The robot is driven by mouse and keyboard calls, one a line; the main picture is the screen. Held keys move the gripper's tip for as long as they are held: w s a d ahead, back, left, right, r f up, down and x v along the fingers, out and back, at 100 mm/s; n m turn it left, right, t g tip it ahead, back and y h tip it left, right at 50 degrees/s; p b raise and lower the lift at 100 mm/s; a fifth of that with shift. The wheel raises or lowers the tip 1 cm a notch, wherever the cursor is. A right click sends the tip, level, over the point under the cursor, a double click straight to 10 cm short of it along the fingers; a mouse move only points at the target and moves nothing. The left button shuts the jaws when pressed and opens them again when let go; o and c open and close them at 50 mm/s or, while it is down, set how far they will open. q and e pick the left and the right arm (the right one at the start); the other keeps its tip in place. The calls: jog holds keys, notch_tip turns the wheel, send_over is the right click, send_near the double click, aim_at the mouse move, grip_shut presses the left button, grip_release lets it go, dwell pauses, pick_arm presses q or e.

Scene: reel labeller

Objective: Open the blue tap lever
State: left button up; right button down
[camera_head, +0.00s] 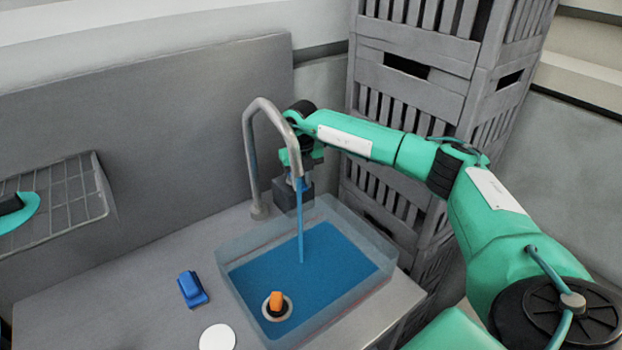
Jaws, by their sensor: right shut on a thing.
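The grey tap (250,150) arches over the sink basin (230,248). A thin blue stream of water (300,230) falls from its spout into blue water in the basin. A small blue piece (304,184), which looks like the tap lever, shows by the spout's end at my right gripper. My right gripper (295,186) is at the tap, behind the spout and partly hidden by it. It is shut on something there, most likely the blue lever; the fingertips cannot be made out.
An orange plug or knob (277,301) on a round ring sits in the basin. A blue block (192,289) and a white disc (217,338) lie on the counter. Stacked grey crates (415,65) stand behind my right arm. A wire rack (75,190) is at left.

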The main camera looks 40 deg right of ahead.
jog(key=shift+w+a+r+m, duration=0.1)
jog(key=shift+w+a+m, duration=0.25)
jog(key=shift+a+m, duration=0.65)
jog(key=shift+w+a+r+m, duration=0.1)
jog(key=shift+w+a+m, duration=0.3)
jog(key=shift+m, duration=1)
jog(key=c, duration=1.2)
grip_release()
jog(key=shift+a+f, duration=0.1)
jog(key=shift+o, duration=0.2)
jog(key=shift+b, duration=0.3)
notch_tip(320, 180, up, 8)
jog(key=b, duration=0.2)
jog(key=shift+f, duration=0.25)
